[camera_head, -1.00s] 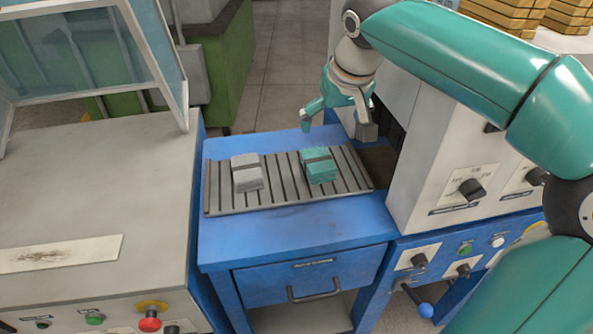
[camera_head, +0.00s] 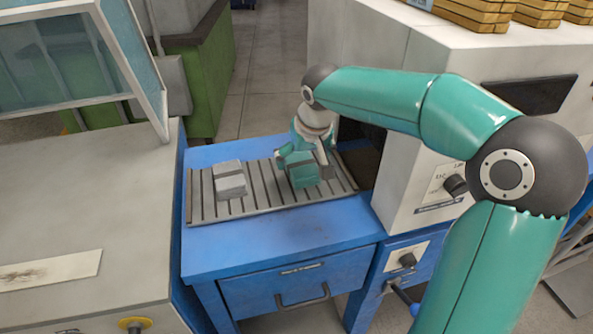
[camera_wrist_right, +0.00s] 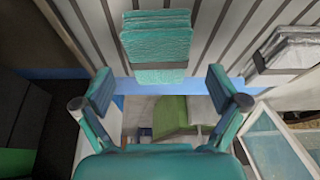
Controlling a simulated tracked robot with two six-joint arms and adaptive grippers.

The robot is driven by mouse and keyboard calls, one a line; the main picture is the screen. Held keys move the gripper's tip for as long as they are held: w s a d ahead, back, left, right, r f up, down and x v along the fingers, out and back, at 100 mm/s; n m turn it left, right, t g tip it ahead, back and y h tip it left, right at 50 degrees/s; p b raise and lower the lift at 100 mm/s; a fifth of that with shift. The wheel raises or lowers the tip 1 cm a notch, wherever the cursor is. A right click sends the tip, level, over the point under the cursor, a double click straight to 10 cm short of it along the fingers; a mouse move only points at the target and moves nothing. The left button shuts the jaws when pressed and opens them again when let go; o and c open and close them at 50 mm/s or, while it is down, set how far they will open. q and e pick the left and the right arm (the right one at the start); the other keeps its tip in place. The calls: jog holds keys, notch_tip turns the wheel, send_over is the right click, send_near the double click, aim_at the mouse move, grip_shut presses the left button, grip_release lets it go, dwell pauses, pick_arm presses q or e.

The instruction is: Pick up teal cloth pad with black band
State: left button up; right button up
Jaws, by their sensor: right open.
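The teal cloth pad (camera_head: 303,178) lies on the slatted grey rack on the blue bench. It also shows in the right wrist view (camera_wrist_right: 157,45) as a folded stack with a dark band across it. My right gripper (camera_head: 306,160) is directly at the pad in the head view and partly overlaps it. In the right wrist view my right gripper (camera_wrist_right: 160,88) is open, its fingers spread wider than the pad, with the pad ahead of the tips and nothing held. Contact cannot be told. My left gripper is not in view.
A grey-white cloth pad (camera_head: 230,180) with a dark band lies left of the teal one; it also shows in the wrist view (camera_wrist_right: 287,50). The slatted rack (camera_head: 258,203) sits on the blue bench (camera_head: 270,236). A white machine housing (camera_head: 405,185) stands close at the right.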

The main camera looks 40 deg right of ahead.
aim_at(301, 163)
jog(key=x, duration=0.3)
jog(key=shift+w+d+f, duration=0.1)
jog(key=shift+w+f, duration=0.1)
jog(key=shift+f+b, duration=0.2)
jog(key=shift+b, duration=0.15)
dwell(0.5)
jog(key=c, duration=1.2)
